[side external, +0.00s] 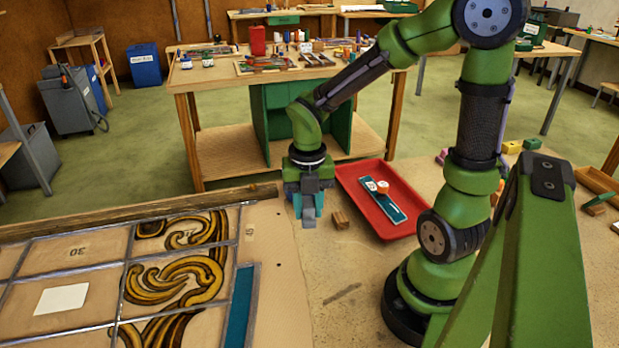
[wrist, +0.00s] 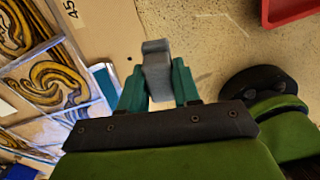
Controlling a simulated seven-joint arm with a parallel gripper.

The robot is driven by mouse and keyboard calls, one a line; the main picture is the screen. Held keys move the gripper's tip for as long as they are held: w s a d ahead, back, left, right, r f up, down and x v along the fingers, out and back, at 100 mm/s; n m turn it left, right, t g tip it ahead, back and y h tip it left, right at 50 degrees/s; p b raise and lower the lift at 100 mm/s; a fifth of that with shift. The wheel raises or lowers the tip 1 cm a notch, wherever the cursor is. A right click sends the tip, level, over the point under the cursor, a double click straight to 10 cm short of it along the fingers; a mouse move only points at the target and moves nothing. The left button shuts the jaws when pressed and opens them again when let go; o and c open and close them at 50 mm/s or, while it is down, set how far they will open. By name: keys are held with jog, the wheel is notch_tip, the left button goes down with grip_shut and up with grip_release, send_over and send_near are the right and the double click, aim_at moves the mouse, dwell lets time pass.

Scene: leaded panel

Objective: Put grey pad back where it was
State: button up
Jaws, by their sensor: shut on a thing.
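My gripper (side external: 308,207) hangs pointing down between the leaded panel and the red tray in the side external view. Its teal fingers are shut on the grey pad (side external: 309,216). In the wrist view, the grey pad (wrist: 157,69) is a small block between the two fingertips of my gripper (wrist: 159,88), sticking out past them. The pad appears held above the work surface; the exact gap cannot be told.
The red tray (side external: 349,184) holds a teal strip (side external: 391,210) and a small round orange-and-white item (side external: 382,187).

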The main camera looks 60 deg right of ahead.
jog(key=s+f, duration=0.1)
jog(key=s+f+n, duration=0.1)
jog(key=f, duration=0.1)
jog(key=s+f+n, duration=0.1)
jog(key=f, duration=0.1)
jog(key=shift+a, duration=0.35)
jog(key=shift+w+f, duration=0.1)
jog(key=shift+f, duration=2.2)
jog(key=shift+f, duration=0.15)
jog(key=o, duration=1)
